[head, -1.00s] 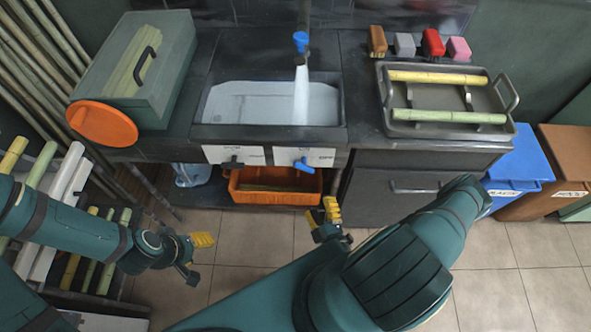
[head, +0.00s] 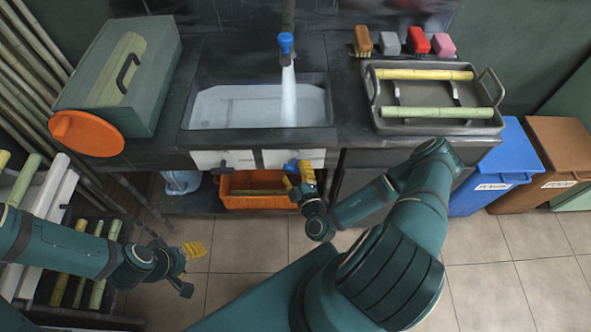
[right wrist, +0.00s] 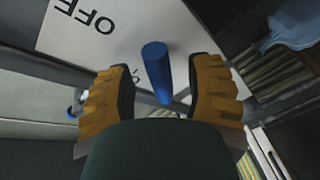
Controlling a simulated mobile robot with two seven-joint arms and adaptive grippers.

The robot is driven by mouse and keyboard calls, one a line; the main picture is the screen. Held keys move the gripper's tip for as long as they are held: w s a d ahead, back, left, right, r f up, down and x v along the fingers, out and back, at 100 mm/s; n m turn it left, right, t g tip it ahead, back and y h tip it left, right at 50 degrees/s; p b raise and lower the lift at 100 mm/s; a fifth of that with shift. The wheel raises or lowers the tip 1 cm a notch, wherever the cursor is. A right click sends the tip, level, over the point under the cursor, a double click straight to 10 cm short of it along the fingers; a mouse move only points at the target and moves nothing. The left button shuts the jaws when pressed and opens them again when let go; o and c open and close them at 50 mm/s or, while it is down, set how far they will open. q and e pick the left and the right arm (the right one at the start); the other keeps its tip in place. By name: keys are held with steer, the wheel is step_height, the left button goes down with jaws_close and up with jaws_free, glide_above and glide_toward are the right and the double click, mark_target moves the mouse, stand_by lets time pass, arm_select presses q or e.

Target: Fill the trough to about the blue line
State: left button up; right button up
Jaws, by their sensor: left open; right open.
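The trough (head: 262,84) is set into the dark counter and holds pale water (head: 240,112). A white stream (head: 289,100) falls into it from the tap with the blue end (head: 286,42). I cannot make out the blue line. Under the trough, a blue lever (head: 291,165) sits on a white panel marked OFF. My right gripper (head: 301,176) is open at this lever. In the right wrist view the blue lever (right wrist: 157,72) stands between the open yellow fingers (right wrist: 165,85), with gaps on both sides. My left gripper (head: 188,268) is open and empty over the floor.
A second, dark lever (head: 222,168) is on the left panel. An orange crate (head: 258,203) sits below. A tray (head: 435,127) with cane pieces stands right of the trough. A green-grey box (head: 155,70) and an orange disc (head: 87,133) are at left. Blue and brown bins stand at right.

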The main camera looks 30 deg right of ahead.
steer(key=shift+w, duration=0.4)
jaws_close()
steer(key=shift+r, duration=0.15)
steer(key=n+p, duration=0.1)
steer(key=p, duration=0.1)
steer(key=n+p, duration=0.1)
steer(key=p, duration=0.1)
steer(key=n+g+p, duration=0.1)
steer(key=p, duration=0.1)
steer(key=shift+d+r+n+p, duration=0.1)
steer(key=shift+r+n+p, duration=0.15)
steer(key=shift+n+p, duration=0.1)
arm_select(q)
step_height(320, 180, up, 8)
steer(key=w+p, duration=0.1)
steer(key=w, duration=0.1)
steer(key=shift+a+f+t, duration=0.2)
steer(key=shift+t, duration=0.1)
arm_select(e)
steer(key=shift+f+n+g, duration=0.2)
steer(key=shift+n+g, duration=0.2)
steer(key=shift+n, duration=0.05)
jaws_free()
